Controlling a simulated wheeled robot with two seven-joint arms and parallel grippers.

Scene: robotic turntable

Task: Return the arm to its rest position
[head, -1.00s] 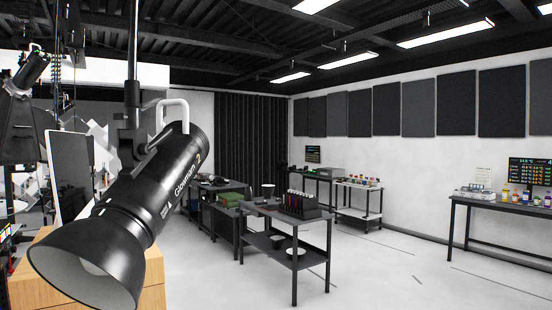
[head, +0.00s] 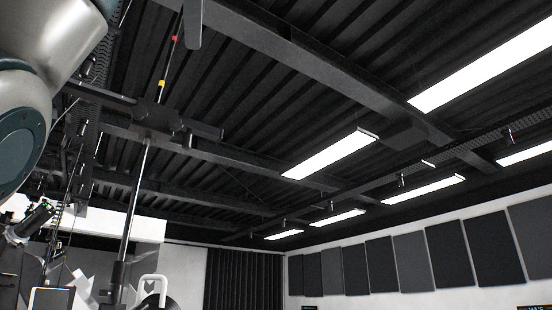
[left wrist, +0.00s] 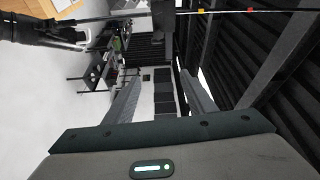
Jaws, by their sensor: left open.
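My left arm (head: 30,80) fills the upper left of the head view, raised high against the ceiling. A grey finger of my left gripper (head: 193,25) shows at the top edge there; the rest of that gripper is out of frame. In the left wrist view the left gripper (left wrist: 162,88) has its two grey fingers spread wide apart, with nothing between them. That view is turned sideways, with the ceiling at right and the floor at left. My right arm and gripper are not in view.
A thin rod with red and yellow marks (head: 168,60) is near the gripper. Ceiling lights (head: 330,155) and dark wall panels (head: 410,262) are farther off.

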